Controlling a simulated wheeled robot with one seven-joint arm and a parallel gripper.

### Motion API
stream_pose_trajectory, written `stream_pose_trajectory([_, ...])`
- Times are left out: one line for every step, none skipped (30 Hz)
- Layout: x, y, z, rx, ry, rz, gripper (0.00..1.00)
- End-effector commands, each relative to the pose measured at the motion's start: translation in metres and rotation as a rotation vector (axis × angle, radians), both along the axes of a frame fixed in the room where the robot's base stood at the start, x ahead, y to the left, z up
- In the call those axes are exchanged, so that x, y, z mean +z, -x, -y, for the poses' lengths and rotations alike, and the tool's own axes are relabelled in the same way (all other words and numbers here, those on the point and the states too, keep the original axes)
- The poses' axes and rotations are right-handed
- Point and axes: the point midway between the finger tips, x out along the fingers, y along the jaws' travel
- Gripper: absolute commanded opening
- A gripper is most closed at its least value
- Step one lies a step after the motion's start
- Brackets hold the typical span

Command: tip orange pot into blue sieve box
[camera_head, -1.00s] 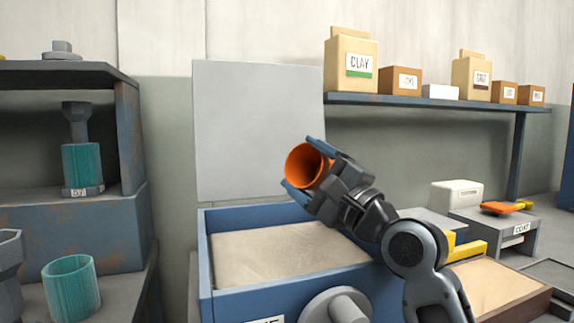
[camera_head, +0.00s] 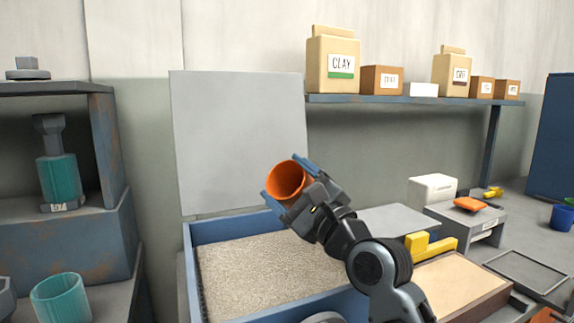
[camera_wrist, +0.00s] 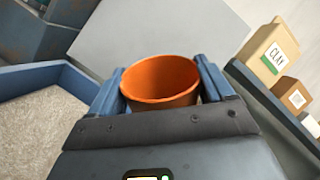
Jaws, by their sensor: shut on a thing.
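The orange pot (camera_head: 287,181) is held between the fingers of my gripper (camera_head: 288,180), above the back part of the blue sieve box (camera_head: 192,270). The pot is tilted, its open mouth facing the head camera and somewhat left. In the wrist view the pot (camera_wrist: 160,82) sits between both blue fingers, and its visible inside looks empty; its bottom is hidden. The blue box is open, with a speckled grainy fill inside, and its edge (camera_wrist: 40,72) shows at the left of the wrist view.
A grey upright panel (camera_head: 240,140) stands behind the box. A shelf (camera_head: 400,100) with a clay bag (camera_head: 333,60) and boxes is at the back right. A teal cup (camera_head: 60,298) stands at lower left. A sand-coloured tray (camera_head: 460,290) lies right of the box.

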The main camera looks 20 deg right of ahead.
Motion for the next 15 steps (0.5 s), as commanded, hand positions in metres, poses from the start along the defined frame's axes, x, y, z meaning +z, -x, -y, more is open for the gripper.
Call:
stream_pose_trajectory([0.0067, -0.0001, 0.0001, 0.000, -0.020, -0.014, 0.37])
stream_pose_trajectory([0.0069, -0.0003, 0.0002, 0.000, -0.034, -0.022, 0.37])
stream_pose_trajectory([0.0076, -0.0004, 0.0005, 0.000, -0.052, -0.032, 0.37])
stream_pose_trajectory([0.0080, -0.0004, 0.0007, 0.001, -0.067, -0.039, 0.37])
stream_pose_trajectory([0.0081, -0.0004, 0.0009, 0.000, -0.080, -0.046, 0.37])
stream_pose_trajectory([0.0081, -0.0006, 0.0012, -0.001, -0.097, -0.057, 0.37])
stream_pose_trajectory([0.0082, -0.0009, 0.0014, -0.001, -0.112, -0.065, 0.37])
stream_pose_trajectory([0.0084, -0.0011, 0.0017, 0.000, -0.124, -0.073, 0.37])
stream_pose_trajectory([0.0089, -0.0013, 0.0019, 0.000, -0.144, -0.083, 0.37])
stream_pose_trajectory([0.0091, -0.0012, 0.0021, -0.001, -0.157, -0.090, 0.37])
stream_pose_trajectory([0.0092, -0.0013, 0.0023, 0.000, -0.171, -0.097, 0.37])
stream_pose_trajectory([0.0095, -0.0014, 0.0027, -0.001, -0.189, -0.107, 0.37])
stream_pose_trajectory([0.0100, -0.0015, 0.0028, -0.001, -0.202, -0.115, 0.37])
stream_pose_trajectory([0.0103, -0.0017, 0.0031, -0.001, -0.216, -0.122, 0.37])
stream_pose_trajectory([0.0106, -0.0018, 0.0032, -0.001, -0.234, -0.133, 0.37])
